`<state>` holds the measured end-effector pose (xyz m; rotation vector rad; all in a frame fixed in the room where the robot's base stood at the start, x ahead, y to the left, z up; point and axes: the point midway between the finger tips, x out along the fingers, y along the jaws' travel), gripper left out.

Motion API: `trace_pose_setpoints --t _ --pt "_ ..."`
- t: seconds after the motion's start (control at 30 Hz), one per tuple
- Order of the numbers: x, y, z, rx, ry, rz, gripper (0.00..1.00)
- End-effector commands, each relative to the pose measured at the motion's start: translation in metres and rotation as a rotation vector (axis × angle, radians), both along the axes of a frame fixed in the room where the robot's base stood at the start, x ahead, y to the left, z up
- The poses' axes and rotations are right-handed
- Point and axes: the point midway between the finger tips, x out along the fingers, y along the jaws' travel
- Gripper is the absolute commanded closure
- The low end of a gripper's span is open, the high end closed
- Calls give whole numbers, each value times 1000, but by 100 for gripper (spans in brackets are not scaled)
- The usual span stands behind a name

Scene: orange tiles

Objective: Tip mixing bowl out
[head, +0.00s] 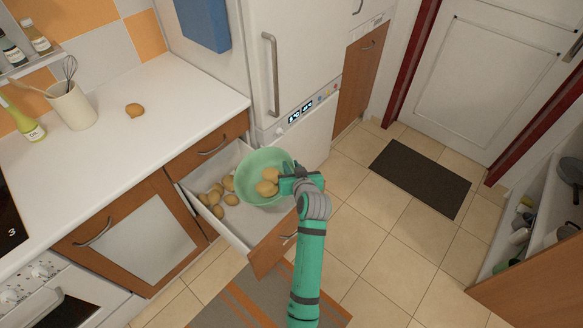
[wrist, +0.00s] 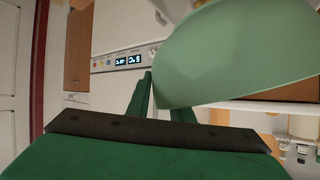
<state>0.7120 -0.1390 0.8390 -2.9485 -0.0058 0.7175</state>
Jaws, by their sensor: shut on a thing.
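The green mixing bowl (head: 252,192) is held over the open drawer (head: 259,229) in the head view, tilted, with a few yellow-brown potato-like items (head: 268,182) in it. Several more of these items (head: 215,197) lie at the left of the drawer. My gripper (head: 288,182) is shut on the bowl's right rim. In the wrist view the bowl (wrist: 240,50) fills the upper right, and its inside is hidden. Dark green finger parts show below it.
The white counter (head: 150,105) holds one loose item (head: 134,110) and a utensil crock (head: 72,106). The fridge (head: 290,60) stands behind the drawer. Tiled floor (head: 370,220) is clear to the right, with a dark mat (head: 420,178).

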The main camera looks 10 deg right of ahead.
Motion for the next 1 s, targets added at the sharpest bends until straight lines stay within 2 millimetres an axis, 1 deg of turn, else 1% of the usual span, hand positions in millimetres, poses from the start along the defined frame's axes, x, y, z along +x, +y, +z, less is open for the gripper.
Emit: trace_pose_setpoints --t 0.03,0.27,0.43,0.57,1.0 --pt "1 2 5 -28 -5 2 100" --pt "0 7 17 -169 -5 1 100" --pt "1 17 26 -272 -7 10 100" --pt "1 19 33 -351 -8 10 100" --pt "1 40 39 -557 -10 5 100"
